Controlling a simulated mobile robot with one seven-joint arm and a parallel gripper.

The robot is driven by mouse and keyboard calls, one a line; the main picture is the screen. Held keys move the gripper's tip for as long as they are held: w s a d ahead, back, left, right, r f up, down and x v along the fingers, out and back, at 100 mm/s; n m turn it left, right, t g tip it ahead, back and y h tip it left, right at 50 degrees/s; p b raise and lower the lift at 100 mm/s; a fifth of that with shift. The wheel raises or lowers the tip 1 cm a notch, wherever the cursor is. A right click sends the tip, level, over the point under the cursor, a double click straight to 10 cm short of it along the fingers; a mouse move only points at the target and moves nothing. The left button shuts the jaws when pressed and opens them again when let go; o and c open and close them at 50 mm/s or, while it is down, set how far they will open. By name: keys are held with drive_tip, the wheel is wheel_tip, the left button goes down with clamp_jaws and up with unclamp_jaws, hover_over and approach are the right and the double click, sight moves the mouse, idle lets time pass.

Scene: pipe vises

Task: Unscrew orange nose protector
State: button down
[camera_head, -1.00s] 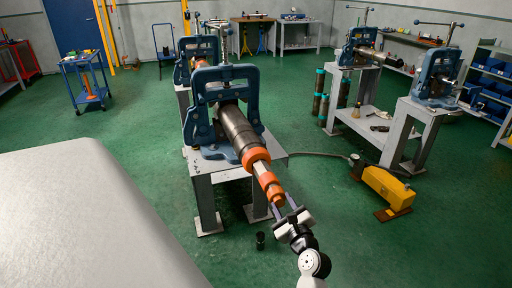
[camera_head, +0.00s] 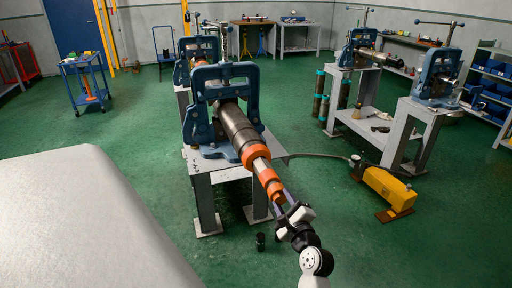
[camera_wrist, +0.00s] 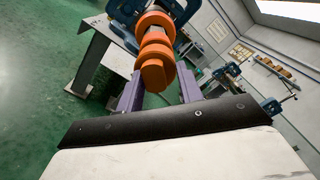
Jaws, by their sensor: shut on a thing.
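The orange nose protector (camera_head: 274,187) sits on the near end of a dark pipe tool (camera_head: 238,128) with a bare grey section and a larger orange ring (camera_head: 256,154) behind it. The tool is clamped in a blue pipe vise (camera_head: 222,84) on a grey stand. My gripper (camera_head: 280,199) is at the protector's free end, its purple fingers on either side of it. In the wrist view the protector (camera_wrist: 154,70) sits between the two fingers (camera_wrist: 158,92), and the gripper is shut on it. The exact finger contact is partly hidden.
A yellow pump unit (camera_head: 387,188) stands on the floor to the right, with a hose running to the stand. More vises on stands are at the right. Green floor (camera_head: 335,235) is free around my arm.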

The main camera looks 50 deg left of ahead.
sight(282, 198)
drive_tip(key=shift+s+a+n+g+b, duration=0.15)
drive_tip(key=shift+s+n+b, duration=0.1)
drive_tip(key=shift+n+b, duration=0.65)
drive_tip(key=shift+s+a+n+g+b, duration=0.2)
drive_tip(key=shift+n+b, duration=0.4)
drive_tip(key=shift+n, duration=0.5)
drive_tip(key=c, duration=1.5)
unclamp_jaws()
drive_tip(key=shift+r, duration=0.2)
drive_tip(key=shift+d+r, duration=0.1)
drive_tip(key=shift+d, duration=0.05)
clamp_jaws()
drive_tip(key=shift+w, duration=0.1)
drive_tip(key=shift+d+r, duration=0.1)
drive_tip(key=shift+d+f, duration=0.2)
drive_tip(key=shift+d, duration=0.3)
drive_tip(key=shift+s+d+t, duration=0.25)
drive_tip(key=shift+d+t, duration=0.2)
drive_tip(key=shift+d, duration=0.55)
drive_tip(key=shift+v, duration=1.6)
